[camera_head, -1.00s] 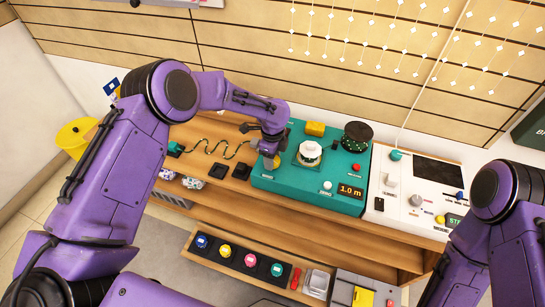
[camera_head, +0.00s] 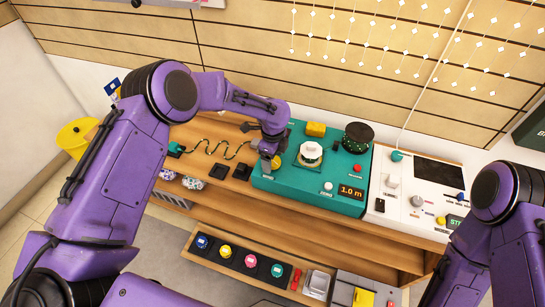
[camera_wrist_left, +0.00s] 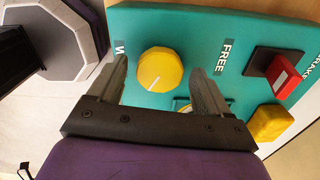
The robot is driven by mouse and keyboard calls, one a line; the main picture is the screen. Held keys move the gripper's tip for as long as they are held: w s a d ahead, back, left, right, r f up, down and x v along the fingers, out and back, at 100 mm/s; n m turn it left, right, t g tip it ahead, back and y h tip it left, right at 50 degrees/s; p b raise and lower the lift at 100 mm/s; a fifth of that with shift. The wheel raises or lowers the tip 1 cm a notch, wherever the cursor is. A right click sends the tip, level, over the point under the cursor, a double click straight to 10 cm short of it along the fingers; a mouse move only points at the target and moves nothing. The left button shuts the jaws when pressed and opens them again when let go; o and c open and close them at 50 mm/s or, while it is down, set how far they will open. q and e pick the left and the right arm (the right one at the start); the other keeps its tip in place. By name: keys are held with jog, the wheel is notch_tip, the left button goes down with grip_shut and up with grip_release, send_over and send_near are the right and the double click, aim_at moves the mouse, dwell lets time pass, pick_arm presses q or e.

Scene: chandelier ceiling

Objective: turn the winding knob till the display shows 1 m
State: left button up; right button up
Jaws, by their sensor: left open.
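The teal panel (camera_head: 300,190) carries a lit display (camera_head: 351,192) that reads 1.0 m. The same knob (camera_head: 276,162) is partly behind my gripper in the head view. My left gripper (camera_wrist_left: 158,88) is open, with one finger on either side of the knob in that view; no contact shows. A white faceted knob (camera_head: 310,151) stands on the panel. My right arm is at the right edge, its gripper out of view.
A white console (camera_head: 390,205) stands to the right. A green wavy cord (camera_head: 225,149) lies to the left. Below is a tray with several coloured reels (camera_head: 226,252).

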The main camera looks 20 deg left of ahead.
pick_arm(q)
notch_tip(320, 180, up, 10)
jog(key=b, duration=0.1)
jog(key=shift+r, duration=0.25)
dwell(0.4)
